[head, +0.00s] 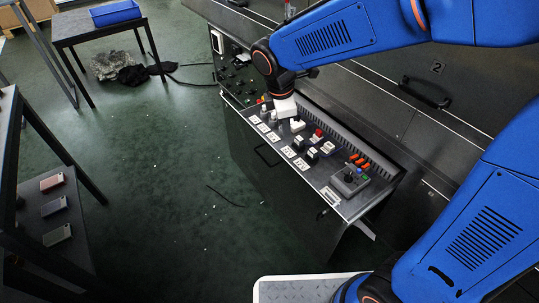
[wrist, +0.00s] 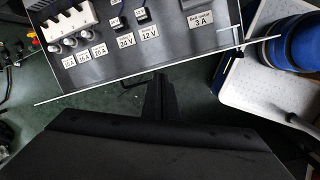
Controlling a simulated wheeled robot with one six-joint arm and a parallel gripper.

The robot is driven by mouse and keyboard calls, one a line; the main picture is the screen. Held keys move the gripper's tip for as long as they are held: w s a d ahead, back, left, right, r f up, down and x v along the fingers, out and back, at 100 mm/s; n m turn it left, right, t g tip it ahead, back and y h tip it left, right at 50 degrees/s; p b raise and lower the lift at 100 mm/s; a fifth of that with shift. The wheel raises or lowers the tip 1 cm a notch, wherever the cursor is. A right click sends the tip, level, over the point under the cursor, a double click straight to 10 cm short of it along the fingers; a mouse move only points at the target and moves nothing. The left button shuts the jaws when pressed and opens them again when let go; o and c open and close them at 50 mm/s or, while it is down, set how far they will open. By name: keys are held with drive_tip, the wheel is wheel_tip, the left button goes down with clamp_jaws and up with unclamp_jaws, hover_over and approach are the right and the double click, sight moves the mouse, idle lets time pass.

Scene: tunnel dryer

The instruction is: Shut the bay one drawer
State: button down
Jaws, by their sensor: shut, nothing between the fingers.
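In the head view my wrist hangs over the panel's back left, and the fingers cannot be made out.
A front marked 2 with a black handle (head: 425,92) is at the right. A table with a blue tray (head: 115,12) stands back left. A dark shelf (head: 38,200) stands left; the floor between is mostly clear.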

drive_tip(key=a+f+n+h, duration=0.1)
drive_tip(key=a+f+n, duration=0.45)
drive_tip(key=a, duration=0.45)
approach(270, 153)
drive_tip(key=s+a+f, duration=0.1)
drive_tip(key=s+f, duration=0.4)
drive_tip(key=shift+w+d+f+m, duration=0.1)
drive_tip(key=shift+w+d+m, duration=0.05)
drive_tip(key=shift+w+d, duration=0.55)
drive_tip(key=shift+w+d+f+m, duration=0.1)
drive_tip(key=shift+w+d+f, duration=0.05)
drive_tip(key=shift+w+d, duration=0.55)
drive_tip(key=shift+s+d, duration=0.1)
drive_tip(key=shift+d, duration=0.05)
drive_tip(key=w+d, duration=0.7)
drive_tip(key=d, duration=0.4)
drive_tip(key=w+d, duration=0.8)
drive_tip(key=d, duration=0.4)
drive_tip(key=shift+w, duration=0.2)
drive_tip(key=shift+a, duration=0.2)
